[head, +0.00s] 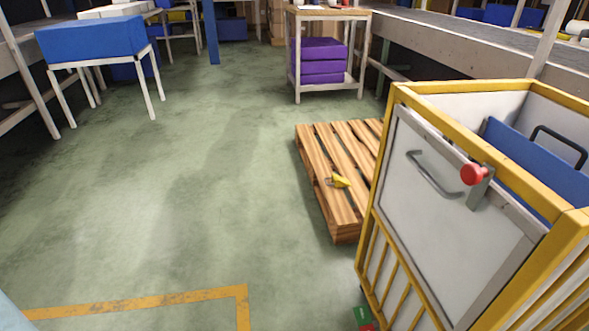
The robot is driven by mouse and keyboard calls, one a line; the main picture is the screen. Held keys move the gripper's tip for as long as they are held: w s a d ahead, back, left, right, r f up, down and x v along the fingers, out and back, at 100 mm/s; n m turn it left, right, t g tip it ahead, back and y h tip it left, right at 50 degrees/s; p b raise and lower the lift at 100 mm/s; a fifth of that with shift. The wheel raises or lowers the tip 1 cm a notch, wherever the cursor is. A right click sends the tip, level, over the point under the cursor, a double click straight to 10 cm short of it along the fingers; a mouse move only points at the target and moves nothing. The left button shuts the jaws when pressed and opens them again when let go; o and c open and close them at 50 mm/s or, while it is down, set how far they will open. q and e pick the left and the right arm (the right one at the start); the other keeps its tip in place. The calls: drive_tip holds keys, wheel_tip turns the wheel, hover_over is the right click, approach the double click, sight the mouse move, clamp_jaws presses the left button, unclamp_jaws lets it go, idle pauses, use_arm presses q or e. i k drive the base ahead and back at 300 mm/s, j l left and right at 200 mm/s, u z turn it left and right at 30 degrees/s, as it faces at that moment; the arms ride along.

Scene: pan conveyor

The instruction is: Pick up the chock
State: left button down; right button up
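A small yellow wedge-like piece (340,181), which looks like the chock, lies on the wooden pallet (340,205). It sits near the pallet's left side, with a small dark part at its left end. It is small in the picture, so its exact shape is hard to tell. Neither of my grippers is in view, and nothing touches the yellow piece from above.
A yellow-framed cart (455,220) with a grey panel and red knob stands close on the right, hiding part of the pallet. A small green and red object (363,318) lies at its foot. A blue-topped stand (92,40) is far left. The green floor (190,180) is clear.

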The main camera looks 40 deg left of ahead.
sight(337, 182)
drive_tip(key=u, duration=1.1)
drive_tip(key=i+j, duration=0.1)
drive_tip(key=i+z, duration=0.05)
